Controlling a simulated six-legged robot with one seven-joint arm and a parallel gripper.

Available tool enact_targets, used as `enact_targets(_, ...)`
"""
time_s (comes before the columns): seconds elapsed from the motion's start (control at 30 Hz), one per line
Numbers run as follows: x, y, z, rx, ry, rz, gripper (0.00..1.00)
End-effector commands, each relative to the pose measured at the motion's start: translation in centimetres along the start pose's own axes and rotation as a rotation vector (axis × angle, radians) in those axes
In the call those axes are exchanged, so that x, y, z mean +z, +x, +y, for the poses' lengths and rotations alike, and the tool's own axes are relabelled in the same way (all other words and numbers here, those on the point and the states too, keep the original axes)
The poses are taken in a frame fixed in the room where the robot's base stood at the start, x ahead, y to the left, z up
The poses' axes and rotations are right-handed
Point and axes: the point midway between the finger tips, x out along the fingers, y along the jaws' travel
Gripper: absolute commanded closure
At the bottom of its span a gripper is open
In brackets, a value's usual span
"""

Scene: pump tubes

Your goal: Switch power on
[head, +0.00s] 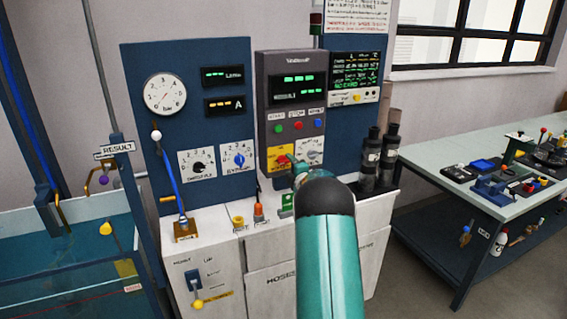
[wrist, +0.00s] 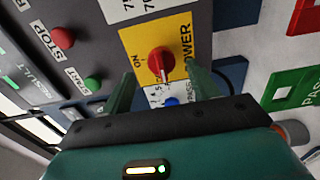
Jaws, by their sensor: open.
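The red power knob (wrist: 161,60) sits on a yellow plate (wrist: 140,40) marked POWER and ON in the wrist view. Its white pointer mark faces down in that view, away from the ON label at its left. In the head view the yellow plate (head: 279,157) is low on the grey control box (head: 290,95), partly hidden by my arm. My gripper (wrist: 161,76) is open, with one green finger on each side of the knob's lower end. I see no contact, and how far the tips are from the panel is hard to tell.
A white selector (head: 309,150) is right beside the yellow plate. Green, red and blue buttons (head: 297,126) are above it. A cluttered workbench (head: 430,180) is at right, a water tank (head: 60,260) at left.

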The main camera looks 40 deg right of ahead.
Motion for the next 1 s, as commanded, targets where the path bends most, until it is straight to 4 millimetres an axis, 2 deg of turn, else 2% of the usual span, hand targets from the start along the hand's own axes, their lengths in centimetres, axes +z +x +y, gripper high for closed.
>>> enact_targets(0.1,-0.3,2.2,-0.1,0.000,-0.001,0.003,0.40)
enact_targets(0.3,-0.5,4.5,-0.1,-0.001,0.000,0.004,0.40)
enact_targets(0.67,-0.5,5.2,0.0,-0.001,0.001,0.002,0.40)
enact_targets(0.7,-0.5,5.2,0.0,-0.001,0.001,0.002,0.42)
enact_targets(0.9,-0.4,5.1,0.0,-0.001,0.001,0.002,0.81)
enact_targets(0.93,-0.4,5.1,0.0,-0.001,0.001,0.002,0.85)
enact_targets(1.0,-0.4,5.1,0.0,-0.001,0.001,0.002,0.85)
